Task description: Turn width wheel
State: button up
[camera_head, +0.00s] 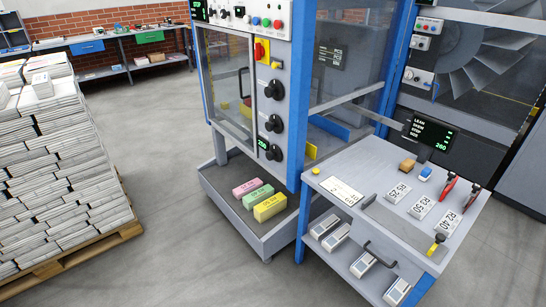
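Several black round knobs run down the machine's blue-and-grey front post: an upper knob (275,90), a middle knob (272,123) and a lower knob (274,153). A small green display (264,144) beside the lower knob seems to read 200. The labels are too small to read, so I cannot tell which one is the width wheel. A black screen (432,134) on the side table lists lean, skew, step and size, with 260 in green. My gripper is not in view.
A red-and-yellow switch (261,50) sits above the knobs. Pink, green and yellow blocks lie on the low grey platform (226,205). The side table (385,221) holds tags and tools at right. A newspaper pallet (75,262) stands left. Floor (165,150) between is clear.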

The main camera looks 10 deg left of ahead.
aim_at(275, 152)
jog(key=i+u, duration=0.15)
jog(key=u, duration=0.25)
jog(key=i+u, duration=0.15)
jog(key=u, duration=0.3)
jog(key=i+l+u, duration=0.3)
jog(key=i+l, duration=0.15)
jog(key=i, duration=0.35)
jog(key=i+l+u, duration=0.3)
jog(key=i+l, duration=0.8)
jog(key=i, duration=0.1)
